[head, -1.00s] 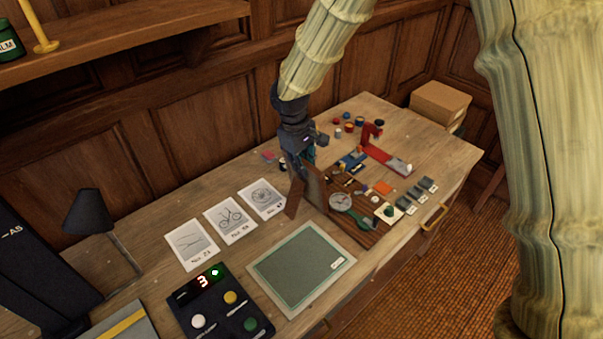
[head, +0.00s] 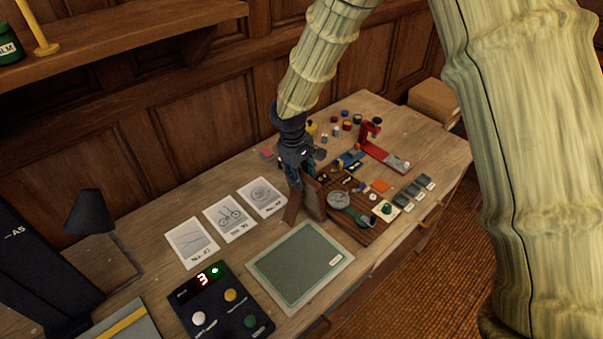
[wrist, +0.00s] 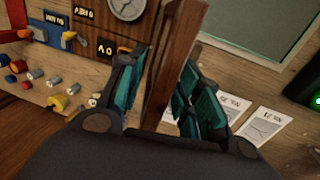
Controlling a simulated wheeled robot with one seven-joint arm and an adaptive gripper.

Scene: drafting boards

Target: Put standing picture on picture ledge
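The standing picture (head: 313,199) is a brown wooden frame with a brown support leg behind it, upright at the middle of the desk. Its picture side is not clear in the head view. My gripper (head: 305,178) holds its upper part from above.
A yellow post (head: 40,30) and a green jar (head: 10,45) stand on the ledge's left part. Below are a black lamp (head: 90,212), several cards (head: 230,218), a green mat (head: 300,264) and a button box (head: 222,305). A cluttered wooden board (head: 372,232) lies right of the picture.

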